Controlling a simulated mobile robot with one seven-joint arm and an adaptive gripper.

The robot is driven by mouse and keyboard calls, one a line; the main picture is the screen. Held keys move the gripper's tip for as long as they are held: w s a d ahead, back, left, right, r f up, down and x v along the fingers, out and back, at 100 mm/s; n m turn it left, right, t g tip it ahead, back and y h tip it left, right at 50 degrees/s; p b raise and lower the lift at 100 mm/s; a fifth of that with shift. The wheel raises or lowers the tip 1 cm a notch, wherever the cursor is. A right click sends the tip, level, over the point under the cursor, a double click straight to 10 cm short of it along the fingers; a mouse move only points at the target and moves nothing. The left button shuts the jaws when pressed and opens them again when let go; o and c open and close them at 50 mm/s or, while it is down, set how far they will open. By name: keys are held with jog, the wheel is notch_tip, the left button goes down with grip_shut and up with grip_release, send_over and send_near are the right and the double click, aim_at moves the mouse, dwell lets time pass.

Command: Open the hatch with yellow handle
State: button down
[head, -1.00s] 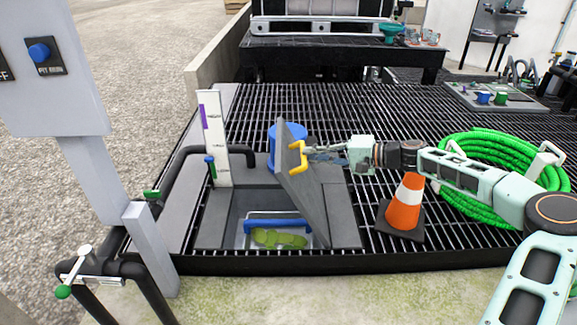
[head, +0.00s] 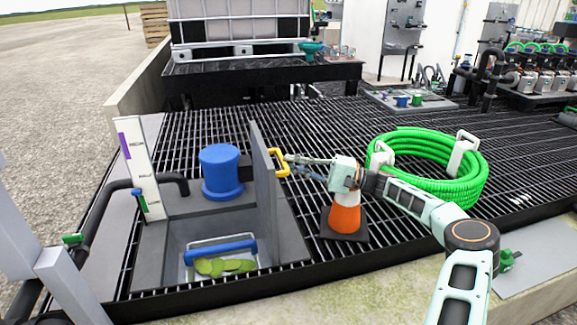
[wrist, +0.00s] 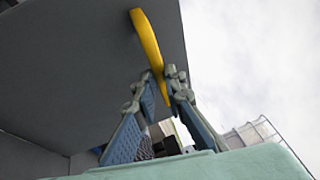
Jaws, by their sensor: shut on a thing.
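The grey hatch (head: 264,188) stands nearly upright on its edge, beside the open square pit (head: 178,238). Its yellow handle (head: 282,162) sticks out from the right face near the top. My gripper (head: 287,160) reaches in from the right and is shut on the yellow handle. In the wrist view the handle (wrist: 147,35) rises from between the two fingers (wrist: 162,88), against the dark hatch face (wrist: 80,60). Inside the pit is a clear container with a blue handle (head: 222,250) and green content (head: 225,267).
A blue cylinder (head: 220,172) stands just left of the hatch. An orange and white cone (head: 345,215) stands under my arm. A coiled green hose (head: 430,170) lies to the right. A white gauge board (head: 138,165) and black pipe are at the left. Open grating lies behind.

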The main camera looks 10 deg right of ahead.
jog(key=c, duration=2)
grip_release()
